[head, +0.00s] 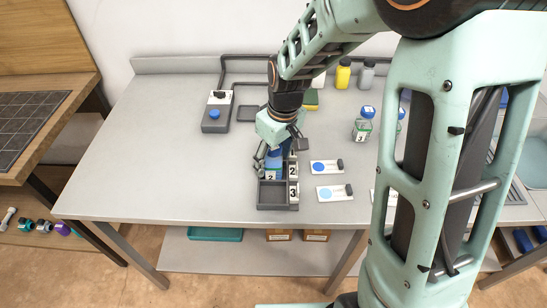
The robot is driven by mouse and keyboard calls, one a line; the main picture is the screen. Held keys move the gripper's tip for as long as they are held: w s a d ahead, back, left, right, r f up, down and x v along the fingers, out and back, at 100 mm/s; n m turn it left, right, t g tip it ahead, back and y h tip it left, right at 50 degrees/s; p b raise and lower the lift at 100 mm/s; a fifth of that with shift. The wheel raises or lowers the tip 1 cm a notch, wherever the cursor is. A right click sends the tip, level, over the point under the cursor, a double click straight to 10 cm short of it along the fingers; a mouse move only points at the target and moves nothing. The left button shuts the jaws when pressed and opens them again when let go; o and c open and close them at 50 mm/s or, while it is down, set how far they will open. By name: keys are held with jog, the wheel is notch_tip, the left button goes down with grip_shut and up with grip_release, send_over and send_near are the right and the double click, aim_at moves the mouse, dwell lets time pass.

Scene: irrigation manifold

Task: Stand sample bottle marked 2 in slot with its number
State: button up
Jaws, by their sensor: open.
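The dark rack (272,206) stands near the table's front edge, with number plates 2 (292,170) and 3 (293,193) on its right side. A blue-capped sample bottle with a label that reads 2 (271,177) stands in the compartment beside plate 2 and looks upright. My gripper (272,157) is open around the upper part of this bottle and hides much of it. Whether a finger touches it cannot be told. The front compartment, by plate 3, is empty. The rear of the rack is hidden behind my gripper.
A blue-capped bottle (362,125) stands to the right, with another partly hidden behind my arm. Two white cards with blue discs (326,167) (335,193) lie right of the rack. A grey device (217,112) and a yellow bottle (343,74) stand farther back. The table's left is clear.

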jog(key=shift+r, duration=0.1)
jog(key=r, duration=0.4)
jog(key=s+r, duration=0.1)
jog(key=r, duration=0.3)
jog(key=d+r, duration=0.1)
jog(key=r, duration=0.3)
jog(key=shift+s+d+p, duration=0.1)
jog(key=shift+s+p, duration=0.05)
jog(key=shift+p, duration=0.2)
